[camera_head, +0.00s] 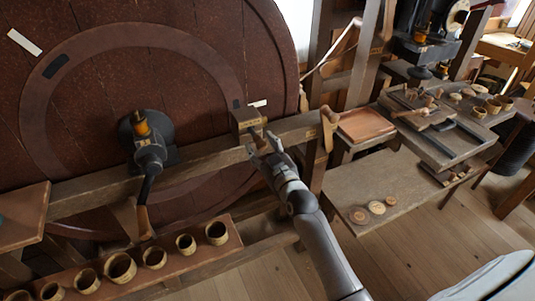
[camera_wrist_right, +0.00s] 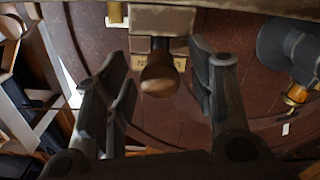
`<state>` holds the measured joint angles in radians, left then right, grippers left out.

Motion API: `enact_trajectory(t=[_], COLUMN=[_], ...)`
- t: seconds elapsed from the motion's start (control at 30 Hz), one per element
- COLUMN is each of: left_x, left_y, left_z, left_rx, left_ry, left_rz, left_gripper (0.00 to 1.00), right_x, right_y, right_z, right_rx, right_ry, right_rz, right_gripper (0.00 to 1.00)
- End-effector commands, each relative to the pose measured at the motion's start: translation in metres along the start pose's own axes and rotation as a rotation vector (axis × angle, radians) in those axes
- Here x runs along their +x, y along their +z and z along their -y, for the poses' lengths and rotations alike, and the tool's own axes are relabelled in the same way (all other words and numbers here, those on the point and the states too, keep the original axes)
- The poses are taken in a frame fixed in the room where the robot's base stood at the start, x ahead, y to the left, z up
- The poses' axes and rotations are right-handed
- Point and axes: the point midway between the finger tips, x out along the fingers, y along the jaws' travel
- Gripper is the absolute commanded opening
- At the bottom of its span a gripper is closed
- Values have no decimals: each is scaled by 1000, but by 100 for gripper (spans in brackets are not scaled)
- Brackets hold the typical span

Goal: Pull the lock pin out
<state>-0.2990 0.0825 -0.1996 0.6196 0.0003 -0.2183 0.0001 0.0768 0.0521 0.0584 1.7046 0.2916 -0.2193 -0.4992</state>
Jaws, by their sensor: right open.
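The lock pin (camera_wrist_right: 160,78) shows in the right wrist view as a rounded wooden knob standing out from a pale block with a lettered label (camera_wrist_right: 158,48). In the head view the block (camera_head: 245,119) sits on the wooden rail in front of the big dark wheel. My right gripper (camera_head: 263,146) is open just in front of the block. In the right wrist view its two fingers (camera_wrist_right: 160,62) stand on either side of the knob, with gaps between them and the knob. The pin's shaft is hidden in the block. My left gripper is not in view.
A crank (camera_head: 148,165) with a wooden handle stands at the wheel's hub. Several small turned cups line a shelf (camera_head: 205,262) below. A bench (camera_head: 365,185) with wooden discs and a tool table (camera_head: 440,150) stand to the right.

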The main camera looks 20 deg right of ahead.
Motion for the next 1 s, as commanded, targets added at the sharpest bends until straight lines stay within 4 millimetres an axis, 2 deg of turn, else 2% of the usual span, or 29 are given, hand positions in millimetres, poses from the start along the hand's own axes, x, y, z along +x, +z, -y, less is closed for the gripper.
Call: enact_trajectory(t=[0.17, 0.4, 0.6, 0.8, 1.0], left_x=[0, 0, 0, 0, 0], left_y=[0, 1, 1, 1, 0], left_z=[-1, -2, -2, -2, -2], left_rx=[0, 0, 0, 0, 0], left_ry=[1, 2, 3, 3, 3], left_rz=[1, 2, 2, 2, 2], left_gripper=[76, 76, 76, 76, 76], right_x=[-20, -67, -99, -115, -119], right_y=[1, 2, 1, 1, 1], right_z=[0, 0, 0, 0, 0], right_rx=[-2, -2, -1, 0, 0], right_ry=[0, -1, -1, 0, 0], right_rz=[2, 4, 3, 2, 2], right_gripper=[51, 51, 51, 51, 51])
